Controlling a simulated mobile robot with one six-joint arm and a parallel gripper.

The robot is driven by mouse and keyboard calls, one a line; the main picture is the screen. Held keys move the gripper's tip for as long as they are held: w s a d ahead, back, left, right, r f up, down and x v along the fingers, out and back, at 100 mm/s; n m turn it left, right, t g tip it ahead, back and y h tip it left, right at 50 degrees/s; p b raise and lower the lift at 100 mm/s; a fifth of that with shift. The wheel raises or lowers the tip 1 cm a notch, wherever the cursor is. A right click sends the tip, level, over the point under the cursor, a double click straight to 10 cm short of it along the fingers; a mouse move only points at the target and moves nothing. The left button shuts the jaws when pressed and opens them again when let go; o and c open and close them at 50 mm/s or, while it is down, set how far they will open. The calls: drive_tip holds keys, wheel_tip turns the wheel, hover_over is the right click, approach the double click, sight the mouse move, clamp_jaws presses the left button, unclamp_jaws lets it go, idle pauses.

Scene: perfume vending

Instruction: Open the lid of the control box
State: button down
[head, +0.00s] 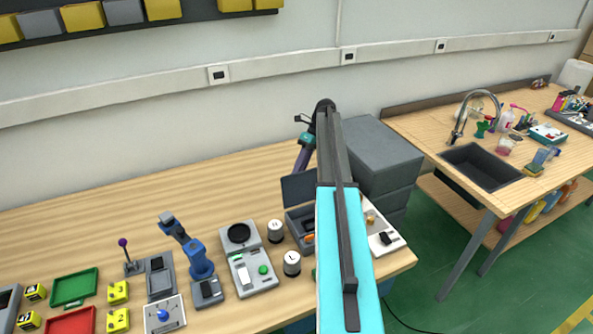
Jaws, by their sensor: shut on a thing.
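The control box (294,222) is a dark grey box on the bench, left of my arm, and its right part is hidden by my arm. Its lid (299,187) stands raised at the back of the box, and the dark inside shows with a small orange part at the front. My gripper (301,168), at the end of the purple and dark wrist, reaches down to the lid's upper edge and is shut on it. The fingertips are small and hard to make out.
Two white cylinders (291,263) and a grey panel with a green button (263,270) stand left of the box. Grey stacked drawers (383,160) stand behind my arm at right. A blue device (200,260) and trays (74,287) lie farther left. Bare bench lies behind them.

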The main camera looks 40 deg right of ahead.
drive_tip(key=shift+s+d+f, duration=0.3)
drive_tip(key=shift+d+f, duration=0.05)
drive_tip(key=shift+f, duration=0.05)
drive_tip(key=c, duration=1.5)
unclamp_jaws()
drive_tip(key=shift+c, duration=0.2)
drive_tip(key=shift+w+a, duration=0.1)
drive_tip(key=shift+w, duration=0.1)
drive_tip(key=shift+r, duration=0.2)
